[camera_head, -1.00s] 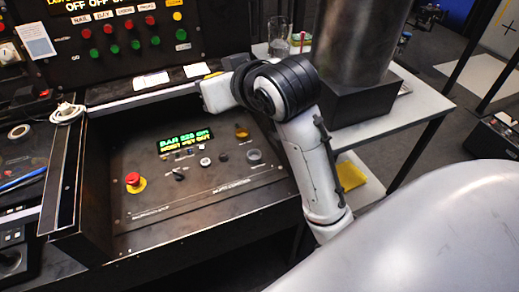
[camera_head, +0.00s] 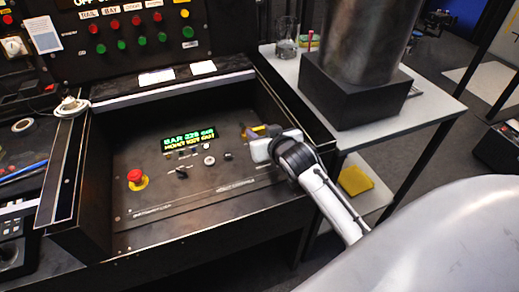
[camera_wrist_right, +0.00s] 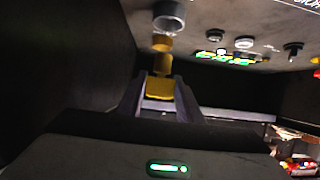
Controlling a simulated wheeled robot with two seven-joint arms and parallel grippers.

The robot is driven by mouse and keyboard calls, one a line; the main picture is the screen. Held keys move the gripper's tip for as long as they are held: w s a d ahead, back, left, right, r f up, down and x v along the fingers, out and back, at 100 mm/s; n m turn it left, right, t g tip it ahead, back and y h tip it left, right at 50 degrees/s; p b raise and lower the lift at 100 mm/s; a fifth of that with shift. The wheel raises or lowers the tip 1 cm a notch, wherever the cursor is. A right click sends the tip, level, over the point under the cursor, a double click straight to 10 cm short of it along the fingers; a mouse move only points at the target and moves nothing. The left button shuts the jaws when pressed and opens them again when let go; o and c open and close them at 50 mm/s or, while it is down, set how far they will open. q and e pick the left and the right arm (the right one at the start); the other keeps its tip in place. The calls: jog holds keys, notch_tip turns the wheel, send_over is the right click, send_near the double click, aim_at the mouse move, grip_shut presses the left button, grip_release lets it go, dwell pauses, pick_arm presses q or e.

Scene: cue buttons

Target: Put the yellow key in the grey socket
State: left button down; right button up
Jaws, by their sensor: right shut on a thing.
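My right gripper (camera_head: 258,138) is low over the right part of the console panel, shut on the yellow key (camera_wrist_right: 160,87). In the right wrist view the key's block sits between the two fingertips, and its yellow stem points away toward the panel. I cannot tell whether the stem's far end touches the panel. The grey socket (camera_wrist_right: 168,15) is a round ring on the panel just beyond the stem's end; the key is apart from it. In the head view the gripper hides the socket, and only a bit of yellow shows beside the jaws. My left gripper is not in view.
The recessed panel carries a red stop button (camera_head: 135,177), a lit display (camera_head: 190,138) and several small knobs. The console's raised right wall (camera_head: 290,105) runs close to my right arm. A side table (camera_head: 420,112) with a large metal cylinder (camera_head: 363,40) stands to the right.

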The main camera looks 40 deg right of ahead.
jog(key=shift+f+b, duration=0.4)
jog(key=shift+f, duration=2.6)
jog(key=o, duration=1.1)
jog(key=shift+f, duration=0.1)
jog(key=shift+s+a+r, duration=0.1)
jog(key=shift+s+r, duration=0.1)
jog(key=shift+r, duration=0.1)
jog(key=p+v, duration=0.1)
jog(key=v, duration=1)
jog(key=shift+s, duration=0.25)
